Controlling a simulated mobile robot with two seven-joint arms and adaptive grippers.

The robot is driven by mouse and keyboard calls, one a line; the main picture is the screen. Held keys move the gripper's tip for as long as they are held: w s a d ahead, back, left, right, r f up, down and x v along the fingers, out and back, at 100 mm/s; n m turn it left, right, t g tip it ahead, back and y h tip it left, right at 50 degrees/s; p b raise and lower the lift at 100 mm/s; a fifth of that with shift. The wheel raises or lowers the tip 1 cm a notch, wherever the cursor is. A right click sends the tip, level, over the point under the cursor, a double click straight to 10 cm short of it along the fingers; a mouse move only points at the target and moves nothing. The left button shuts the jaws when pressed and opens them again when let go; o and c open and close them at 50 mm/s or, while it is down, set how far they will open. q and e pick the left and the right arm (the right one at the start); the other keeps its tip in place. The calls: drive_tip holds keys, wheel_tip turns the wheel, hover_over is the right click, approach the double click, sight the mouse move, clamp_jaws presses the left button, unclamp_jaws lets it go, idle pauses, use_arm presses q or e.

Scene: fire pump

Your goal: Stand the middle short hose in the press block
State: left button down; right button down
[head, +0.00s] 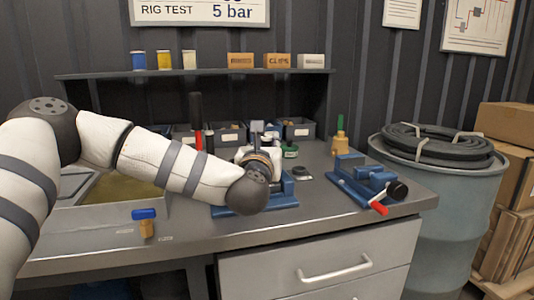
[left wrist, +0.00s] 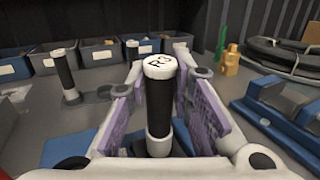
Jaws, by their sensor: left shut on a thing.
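My left gripper (head: 258,150) points away from me over the blue press block (head: 285,203), and its wrist hides much of the block. In the left wrist view the two purple-padded fingers (left wrist: 160,98) are shut on a short black hose (left wrist: 159,100) with a white marked top cap and a pale lower collar. The hose is upright. Its lower end is hidden by the gripper, so I cannot tell whether it is seated in the block. Another short black hose (left wrist: 65,75) with pale ends stands upright at the left. My right gripper is not in view.
Small bins (head: 298,129) line the back of the bench. A blue vice (head: 362,182) with a red handle stands at the right. A brass fitting with a green top (head: 340,140) is behind it. A barrel (head: 432,190) with a coiled hose stands beside the bench.

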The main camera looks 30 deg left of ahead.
use_arm(q)
drive_tip(key=c, duration=1.8)
unclamp_jaws()
wheel_tip(320, 180, down, 3)
drive_tip(key=shift+a+r+g, duration=0.1)
drive_tip(key=shift+r+g, duration=0.1)
drive_tip(key=shift+g, duration=0.1)
drive_tip(key=o, duration=0.4)
drive_tip(key=shift+w+a+f, duration=0.1)
drive_tip(key=shift+w+f, duration=0.05)
drive_tip(key=shift+w, duration=0.05)
drive_tip(key=shift+c, duration=0.2)
drive_tip(key=shift+w, duration=0.1)
drive_tip(key=shift+s+r, duration=0.3)
drive_tip(key=shift+r, duration=0.1)
drive_tip(key=v, duration=1.1)
drive_tip(key=shift+s+d, duration=0.25)
drive_tip(key=shift+s, duration=0.05)
